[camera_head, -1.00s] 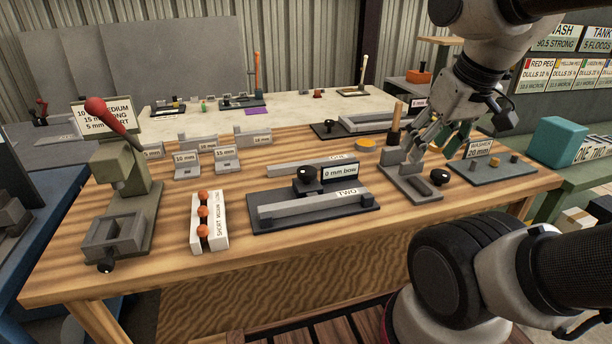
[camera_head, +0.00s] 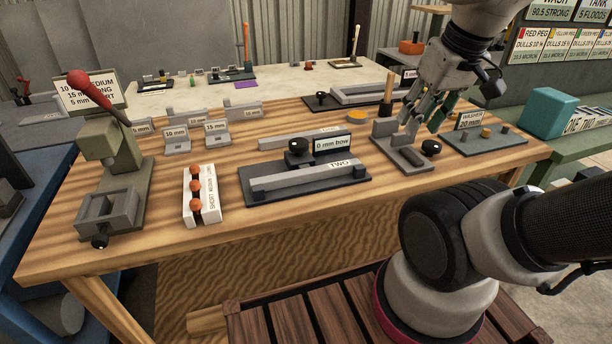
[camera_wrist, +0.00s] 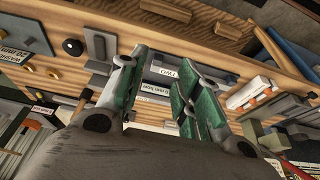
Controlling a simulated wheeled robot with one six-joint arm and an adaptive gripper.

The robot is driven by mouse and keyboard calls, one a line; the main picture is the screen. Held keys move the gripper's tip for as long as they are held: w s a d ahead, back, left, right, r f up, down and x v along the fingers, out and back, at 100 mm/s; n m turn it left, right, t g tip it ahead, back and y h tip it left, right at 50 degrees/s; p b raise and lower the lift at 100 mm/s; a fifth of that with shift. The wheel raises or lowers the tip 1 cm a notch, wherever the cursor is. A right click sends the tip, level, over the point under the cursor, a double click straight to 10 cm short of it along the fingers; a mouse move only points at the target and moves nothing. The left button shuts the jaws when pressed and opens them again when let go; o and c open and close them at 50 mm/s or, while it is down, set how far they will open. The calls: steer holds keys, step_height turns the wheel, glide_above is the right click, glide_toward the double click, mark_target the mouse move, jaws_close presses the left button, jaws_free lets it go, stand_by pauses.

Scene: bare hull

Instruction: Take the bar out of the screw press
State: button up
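The screw press (camera_head: 247,192) is a dark plate with a black knob (camera_head: 298,145) and a "0 mm bow" sign. A long grey bar marked TWO (camera_head: 305,178) lies along its front. Another grey bar marked ONE (camera_head: 290,138) lies behind the knob, its label partly hidden by the sign. My gripper (camera_head: 425,118) is right of the press, above a grey block fixture, and apart from the bar. In the wrist view the green-padded fingers (camera_wrist: 160,95) stand apart with nothing between them; the TWO label (camera_wrist: 166,73) shows beyond.
An orange-ball rack (camera_head: 212,207) and a red-handled lever press (camera_head: 110,165) stand left. Bench wood before the press is clear.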

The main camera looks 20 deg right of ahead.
steer(key=w+f+g, duration=0.3)
steer(key=w+f, duration=0.1)
steer(key=f, duration=0.1)
steer(key=n+g+y, duration=0.1)
steer(key=n+y, duration=0.3)
steer(key=n, duration=1.1)
glide_toward(326, 167)
steer(key=shift+s+d+f, duration=0.1)
steer(key=shift+f, duration=0.25)
steer(key=shift+s+d+f, duration=0.1)
steer(key=shift+d+f, duration=0.05)
steer(key=shift+f, duration=0.25)
steer(key=n, duration=0.2)
steer(key=shift+w+a+n+y, duration=0.15)
steer(key=shift+n+y, duration=0.15)
steer(key=shift+f, duration=0.15)
steer(key=shift+a+f+n, duration=0.25)
steer(key=shift+f+n, duration=0.05)
steer(key=shift+f, duration=0.05)
steer(key=x, duration=0.6)
steer(key=shift+a+f, duration=0.25)
steer(key=shift+f, duration=0.05)
